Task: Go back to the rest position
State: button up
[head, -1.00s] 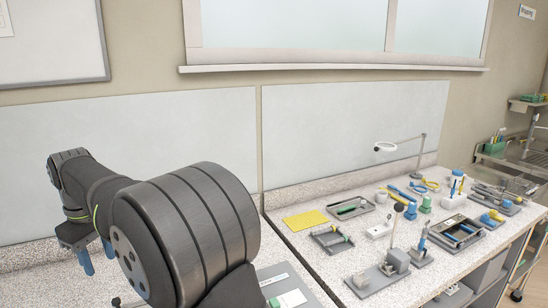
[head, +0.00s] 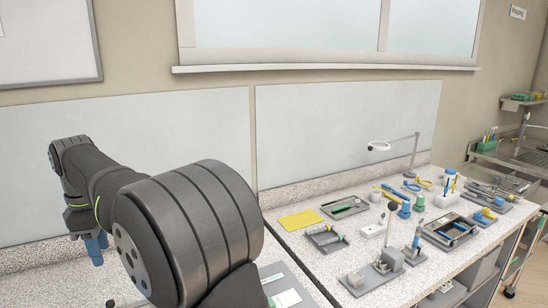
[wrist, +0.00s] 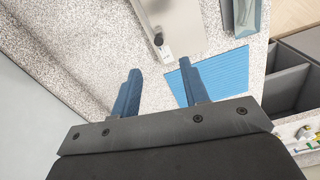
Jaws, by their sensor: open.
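My gripper (head: 95,249) is at the left in the head view, with its blue fingers pointing down, partly hidden behind my own arm. In the wrist view my gripper (wrist: 158,92) shows two blue fingers spread apart with nothing between them. Below them is the speckled bench top (wrist: 90,60), with a ribbed blue mat (wrist: 232,72) beyond the right finger.
In the wrist view a grey plate with a small fitting (wrist: 164,50) lies ahead, and open drawers (wrist: 288,88) are at the right. In the head view, trays and tools crowd the right bench, including a yellow mat (head: 300,220) and a magnifier lamp (head: 378,146).

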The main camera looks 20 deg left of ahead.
jog(key=shift+w+d+f+n, duration=0.1)
jog(key=shift+f+n, duration=0.35)
jog(key=shift+f, duration=0.4)
jog(key=shift+w+d+f+n, duration=0.1)
jog(key=shift+f+n, duration=0.35)
jog(key=shift+f, duration=0.4)
